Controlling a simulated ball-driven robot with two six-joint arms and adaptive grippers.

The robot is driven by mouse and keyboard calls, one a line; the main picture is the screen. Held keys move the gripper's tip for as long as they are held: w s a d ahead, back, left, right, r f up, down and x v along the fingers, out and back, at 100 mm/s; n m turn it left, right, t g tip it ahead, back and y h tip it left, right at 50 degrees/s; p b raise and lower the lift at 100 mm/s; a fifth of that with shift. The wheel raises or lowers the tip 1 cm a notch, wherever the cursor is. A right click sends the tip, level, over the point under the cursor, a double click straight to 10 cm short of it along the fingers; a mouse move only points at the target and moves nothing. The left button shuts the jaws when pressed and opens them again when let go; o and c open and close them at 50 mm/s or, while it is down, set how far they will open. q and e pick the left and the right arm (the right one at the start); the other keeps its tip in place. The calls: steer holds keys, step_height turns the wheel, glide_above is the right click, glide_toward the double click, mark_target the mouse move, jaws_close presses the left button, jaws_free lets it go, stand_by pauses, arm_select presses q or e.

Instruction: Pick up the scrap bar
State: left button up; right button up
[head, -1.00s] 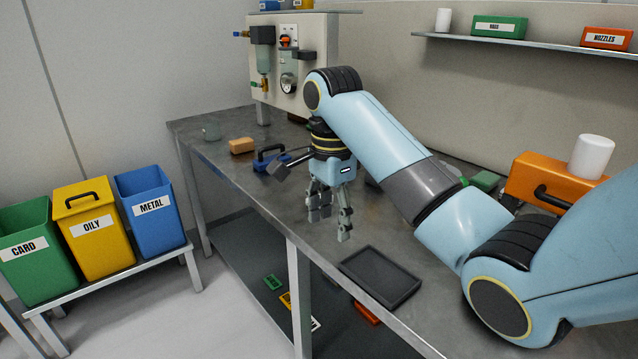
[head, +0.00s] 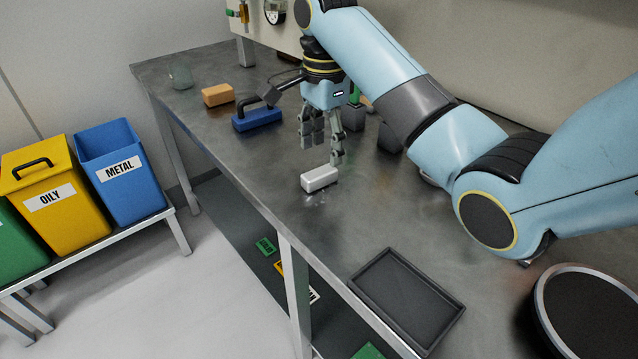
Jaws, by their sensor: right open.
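A short pale silver-white block, which looks like the scrap bar (head: 319,179), lies flat on the grey metal bench near its front edge. My right gripper (head: 322,154) hangs over it, fingers pointing down and spread open, with nothing between them. The fingertips are just above and behind the bar in the head view. I cannot tell whether the nearer fingertip touches it. My left gripper is not in view.
A blue handled tool (head: 257,119) and an orange block (head: 217,95) lie left of the gripper. A dark empty tray (head: 407,297) sits toward the front. A blue METAL bin (head: 120,175) and yellow OILY bin (head: 52,205) stand left of the bench (head: 240,180).

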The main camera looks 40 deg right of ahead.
mark_target(319, 171)
steer(key=shift+w+f, duration=0.1)
steer(key=shift+f, duration=0.65)
steer(key=f, duration=0.4)
steer(key=shift+w+a+f, duration=0.15)
steer(key=shift+w+a, duration=0.05)
steer(key=shift+a, duration=0.1)
steer(key=shift+f+b, duration=0.3)
steer(key=shift+f, duration=0.2)
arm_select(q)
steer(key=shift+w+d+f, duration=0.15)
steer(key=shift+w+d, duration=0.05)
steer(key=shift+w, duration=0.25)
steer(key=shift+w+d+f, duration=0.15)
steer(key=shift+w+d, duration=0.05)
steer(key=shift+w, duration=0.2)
arm_select(e)
steer(key=shift+c, duration=1.1)
jaws_close()
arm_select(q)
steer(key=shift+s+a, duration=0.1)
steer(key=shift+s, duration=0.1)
arm_select(e)
steer(key=shift+r, duration=0.1)
